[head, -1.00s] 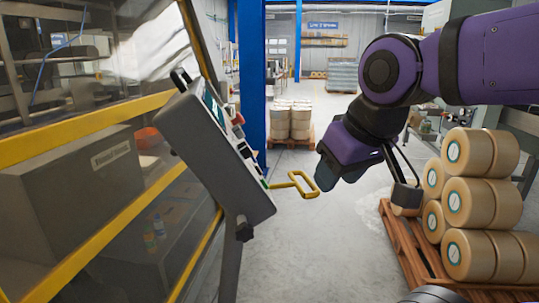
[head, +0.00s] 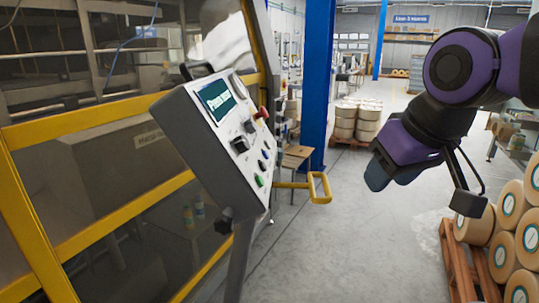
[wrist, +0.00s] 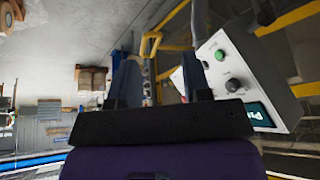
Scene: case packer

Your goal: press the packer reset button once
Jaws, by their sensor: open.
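The packer's control panel (head: 185,130) is a tilted grey box on a post, left of centre in the head view. Its face carries a lit screen (head: 219,100), a red mushroom button (head: 262,114), a black switch (head: 239,145), small dark buttons and a green button (head: 259,181). Their labels are too small to read, so I cannot tell which is reset. My gripper (head: 377,176) is right of the panel, apart from it. In the wrist view my gripper (wrist: 158,78) has spread, empty fingers; the panel's green button (wrist: 219,55) and a dark knob (wrist: 234,87) show to their right.
A yellow handle (head: 319,188) juts out right of the panel. A yellow-framed machine guard (head: 90,120) stands at left. A blue column (head: 315,80) rises behind. Stacked rolls (head: 510,235) on a wooden pallet (head: 460,265) stand at right. The floor between is clear.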

